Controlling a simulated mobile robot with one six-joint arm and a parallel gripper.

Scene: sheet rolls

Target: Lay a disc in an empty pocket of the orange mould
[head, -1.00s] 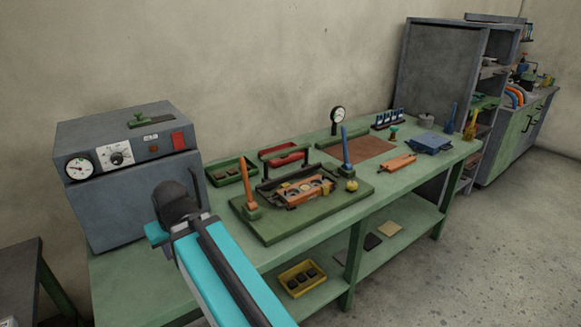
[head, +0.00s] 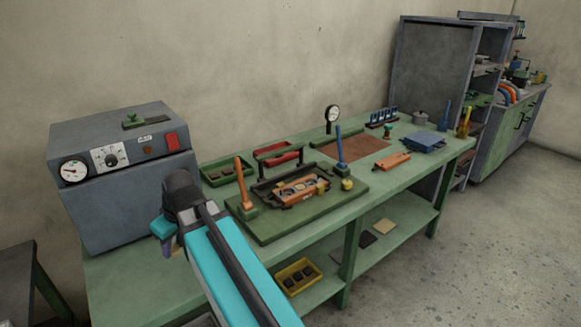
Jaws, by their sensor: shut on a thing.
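The orange mould (head: 299,190) lies on a green board (head: 262,228) on the bench, within a dark frame. It has round pockets; they are too small to tell which are empty. My gripper (head: 166,246) is at the end of my arm at lower left, in front of the grey oven-like box and left of the board. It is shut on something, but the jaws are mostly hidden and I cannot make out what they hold. No disc shows clearly outside the mould.
An orange-handled tool (head: 241,185) and a blue-handled tool (head: 341,148) stand upright beside the mould. A green tray (head: 208,183) and a red tray (head: 282,161) lie behind. The grey box (head: 120,204) fills the left. A yellow tray (head: 284,287) sits on the lower shelf.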

